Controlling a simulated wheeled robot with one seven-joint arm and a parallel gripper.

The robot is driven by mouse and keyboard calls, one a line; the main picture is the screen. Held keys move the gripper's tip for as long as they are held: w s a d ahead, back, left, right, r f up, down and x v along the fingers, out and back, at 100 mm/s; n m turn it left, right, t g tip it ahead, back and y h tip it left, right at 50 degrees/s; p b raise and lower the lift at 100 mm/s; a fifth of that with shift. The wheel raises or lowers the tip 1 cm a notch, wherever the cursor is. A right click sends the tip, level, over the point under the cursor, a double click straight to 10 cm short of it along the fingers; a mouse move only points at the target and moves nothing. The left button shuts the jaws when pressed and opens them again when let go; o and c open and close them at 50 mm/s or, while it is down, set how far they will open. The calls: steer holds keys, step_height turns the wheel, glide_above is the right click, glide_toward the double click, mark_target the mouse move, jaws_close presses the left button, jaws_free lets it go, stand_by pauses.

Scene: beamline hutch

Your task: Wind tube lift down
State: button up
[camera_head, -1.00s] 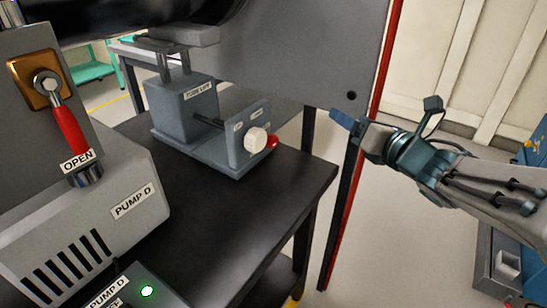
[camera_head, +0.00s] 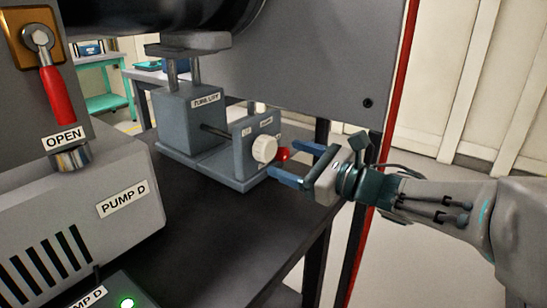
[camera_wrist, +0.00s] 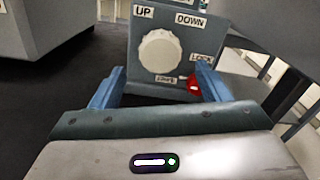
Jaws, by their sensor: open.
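The tube lift (camera_head: 190,118) is a grey block on the black table, labelled TUBE LIFT, with posts carrying a plate under the dark tube. Its front plate bears a white round knob (camera_head: 264,148), which also shows in the wrist view (camera_wrist: 160,52) below the labels UP and DOWN. A red lever (camera_head: 284,154) sits at the plate's right side, near a LOCK label; it also shows in the wrist view (camera_wrist: 193,85). My gripper (camera_head: 292,165) is open and empty, its blue fingers pointing at the knob and standing short of it.
A grey pump box (camera_head: 130,205) labelled PUMP D stands at the left. A red valve handle (camera_head: 57,97) marked OPEN hangs above it. A large grey panel (camera_head: 320,60) with a red edge rises behind the lift.

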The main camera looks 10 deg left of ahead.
mark_target(271, 152)
steer(key=x, duration=0.5)
steer(key=shift+b, duration=0.35)
steer(key=c, duration=1)
